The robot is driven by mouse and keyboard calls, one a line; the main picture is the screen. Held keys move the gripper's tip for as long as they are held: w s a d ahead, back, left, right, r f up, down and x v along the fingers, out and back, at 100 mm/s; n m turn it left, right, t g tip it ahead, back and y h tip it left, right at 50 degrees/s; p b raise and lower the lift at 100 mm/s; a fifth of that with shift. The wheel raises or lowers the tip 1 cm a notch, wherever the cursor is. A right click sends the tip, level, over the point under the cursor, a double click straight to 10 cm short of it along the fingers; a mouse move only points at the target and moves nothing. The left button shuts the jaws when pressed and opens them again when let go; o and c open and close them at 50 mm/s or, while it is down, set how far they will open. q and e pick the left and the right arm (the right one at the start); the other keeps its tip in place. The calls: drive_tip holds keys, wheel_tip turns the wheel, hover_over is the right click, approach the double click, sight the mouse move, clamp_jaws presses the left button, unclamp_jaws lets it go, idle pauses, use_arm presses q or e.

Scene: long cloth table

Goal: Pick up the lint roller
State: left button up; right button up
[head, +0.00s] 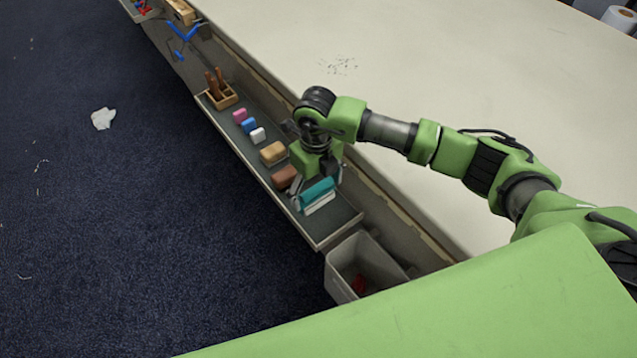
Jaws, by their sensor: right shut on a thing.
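My right gripper (317,183) reaches down from above the long table into the low shelf along its side. It is shut on a teal item with a white lower part (318,196), near the shelf's front end. The item is too small to tell for sure whether it is the lint roller. It sits tilted between the fingers, and the gripper hides part of it. I cannot tell whether it touches the shelf. My left gripper is not in view.
A brown block (284,177) lies close beside the gripper. A tan block (273,152), small white, blue and pink blocks and a wooden caddy (221,99) follow along the shelf. A grey bin (340,280) stands past the shelf's end. The pale tabletop (450,80) is largely clear.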

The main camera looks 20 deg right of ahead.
drive_tip(key=s+a+r+p, duration=0.7)
drive_tip(key=s+r, duration=0.1)
drive_tip(key=s, duration=0.2)
drive_tip(key=shift+s, duration=0.15)
drive_tip(key=o, duration=0.6)
drive_tip(key=shift+c, duration=0.2)
drive_tip(key=c, duration=0.3)
drive_tip(key=shift+d, duration=0.15)
